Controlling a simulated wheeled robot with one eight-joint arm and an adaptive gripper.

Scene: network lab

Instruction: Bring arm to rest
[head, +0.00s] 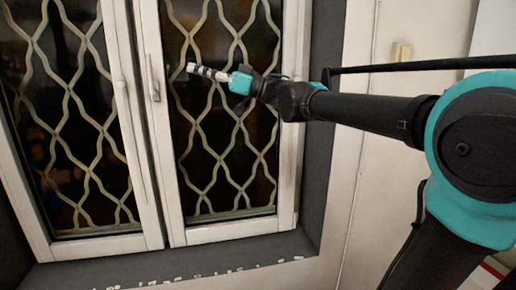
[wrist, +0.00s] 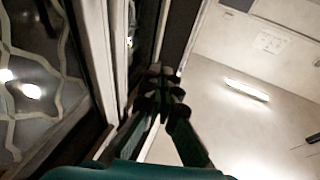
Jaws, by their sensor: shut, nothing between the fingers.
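My gripper (head: 207,72) shows in the head view at the end of my outstretched black and teal arm, in front of the right window pane. It is shut and empty, with its fingertips pointing left. In the wrist view my gripper (wrist: 162,75) shows from behind, with its dark fingers together and nothing between them. My arm reaches in from the right side of the head view, roughly level.
A white-framed window (head: 150,130) with a wavy lattice grille fills the left of the head view, behind my gripper. Several small white pieces lie along the dark sill (head: 200,268). A pale wall (head: 385,75) stands to the right. A ceiling lamp (wrist: 246,90) shows in the wrist view.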

